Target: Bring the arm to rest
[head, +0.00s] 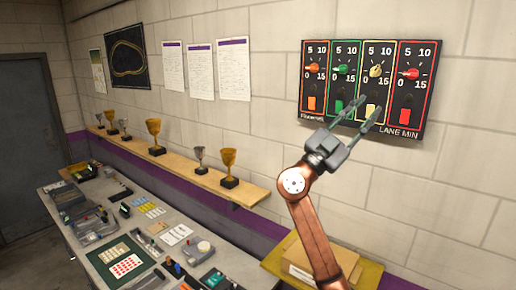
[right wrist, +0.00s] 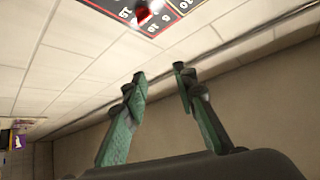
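My right gripper (head: 362,116) is raised in front of the lane timer panel (head: 370,88) on the wall in the head view. Its two fingers are apart with nothing between them. In the right wrist view the green fingers (right wrist: 160,85) are also spread and empty, and a red knob on the panel (right wrist: 158,14) shows at the top edge. The panel has orange, green, yellow and red lanes, each with a dial and a switch. The fingers overlap the panel's lower part in the head view; I cannot tell whether they touch it. My left gripper is not in view.
A wooden shelf (head: 190,164) with several trophies runs along the wall at left. Below it a long workbench (head: 95,262) holds trays, cards and small parts. The wall right of the panel is bare.

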